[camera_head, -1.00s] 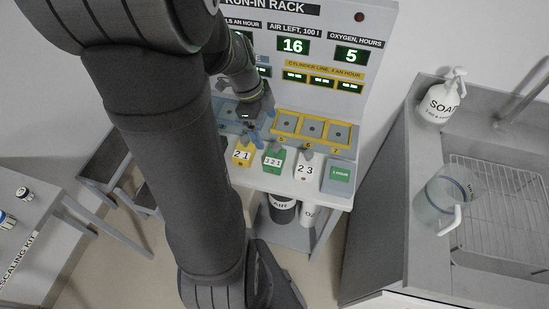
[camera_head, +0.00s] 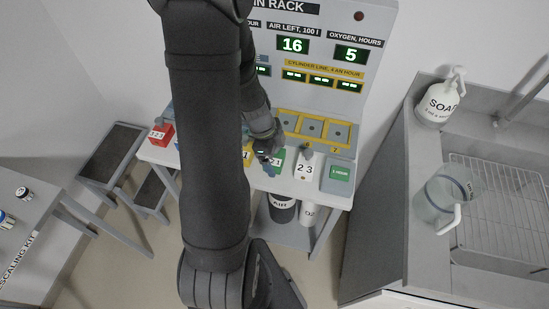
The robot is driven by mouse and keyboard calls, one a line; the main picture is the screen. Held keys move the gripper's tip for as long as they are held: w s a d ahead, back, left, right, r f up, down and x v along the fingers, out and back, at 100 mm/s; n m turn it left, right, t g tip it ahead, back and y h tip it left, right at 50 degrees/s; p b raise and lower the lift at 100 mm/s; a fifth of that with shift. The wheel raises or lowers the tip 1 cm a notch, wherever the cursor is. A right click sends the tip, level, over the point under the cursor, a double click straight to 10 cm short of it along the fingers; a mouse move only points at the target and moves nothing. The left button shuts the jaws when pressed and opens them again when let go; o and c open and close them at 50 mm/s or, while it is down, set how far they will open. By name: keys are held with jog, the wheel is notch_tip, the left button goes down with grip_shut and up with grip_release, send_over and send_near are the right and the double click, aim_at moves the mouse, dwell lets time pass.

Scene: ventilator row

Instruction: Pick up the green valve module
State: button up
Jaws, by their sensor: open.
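The green valve module (camera_head: 278,169) has a white number label and stands on the front shelf of the rack. It is partly hidden behind my gripper (camera_head: 268,164).
A white module (camera_head: 306,168) labelled 23 stands close on the right, then a green 1 HOUR block (camera_head: 338,176). A yellow module (camera_head: 247,155) is mostly hidden by my arm. A red module (camera_head: 161,134) stands at the shelf's left end. Yellow-framed sockets (camera_head: 313,128) lie behind.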

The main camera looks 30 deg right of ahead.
jog(key=shift+s+d+f, duration=0.1)
jog(key=shift+f, duration=0.4)
jog(key=c, duration=1.3)
jog(key=shift+r, duration=0.15)
